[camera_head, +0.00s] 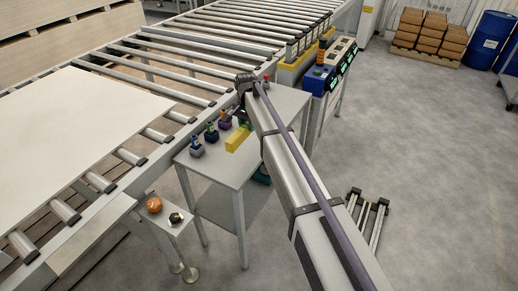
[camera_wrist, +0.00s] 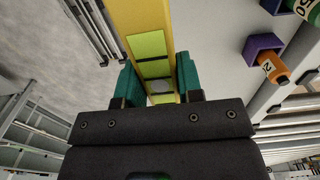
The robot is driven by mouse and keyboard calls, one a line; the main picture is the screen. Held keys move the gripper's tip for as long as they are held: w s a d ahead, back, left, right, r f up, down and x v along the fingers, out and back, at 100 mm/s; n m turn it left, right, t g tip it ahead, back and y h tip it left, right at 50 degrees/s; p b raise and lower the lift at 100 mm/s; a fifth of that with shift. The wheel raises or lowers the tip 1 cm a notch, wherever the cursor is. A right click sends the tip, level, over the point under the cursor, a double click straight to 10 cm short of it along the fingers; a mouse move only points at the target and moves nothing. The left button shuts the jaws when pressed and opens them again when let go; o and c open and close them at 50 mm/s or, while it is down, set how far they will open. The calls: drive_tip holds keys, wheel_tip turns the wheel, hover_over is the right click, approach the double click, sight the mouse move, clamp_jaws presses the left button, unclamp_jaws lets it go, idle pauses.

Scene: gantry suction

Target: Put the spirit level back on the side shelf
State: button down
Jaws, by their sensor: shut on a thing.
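The spirit level (camera_head: 238,139) is a yellow bar over the grey table in the head view. In the wrist view the yellow level (camera_wrist: 148,18) runs up from between the teal fingers of my gripper (camera_wrist: 158,82), with light green panels on its face. My gripper is shut on it. In the head view my arm hides most of the gripper. I cannot tell whether the level touches the tabletop. The grey table (camera_head: 190,163) has a lower shelf (camera_head: 214,208). A smaller shelf (camera_head: 171,226) at its front left holds an orange round thing and a dark one.
Several small coloured holders with tools (camera_head: 211,133) stand along the table's conveyor side. The roller conveyor (camera_head: 150,62) with a large white board (camera_head: 75,120) runs behind. A blue control box (camera_head: 319,80) stands at the back right. The floor at right is mostly clear.

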sight(248, 152)
drive_tip(key=shift+s+a+f+b, duration=0.15)
drive_tip(key=shift+f+b, duration=0.2)
drive_tip(key=shift+b, duration=0.05)
wheel_tip(248, 152, down, 10)
drive_tip(key=b, duration=0.9)
drive_tip(key=shift+b, duration=0.35)
drive_tip(key=shift+r+p, duration=0.3)
drive_tip(key=shift+r, duration=0.1)
drive_tip(key=shift+f, duration=0.3)
drive_tip(key=c, duration=0.8)
unclamp_jaws()
drive_tip(key=shift+r, duration=0.1)
wheel_tip(248, 152, up, 13)
drive_tip(key=p, duration=1.2)
drive_tip(key=shift+f, duration=0.25)
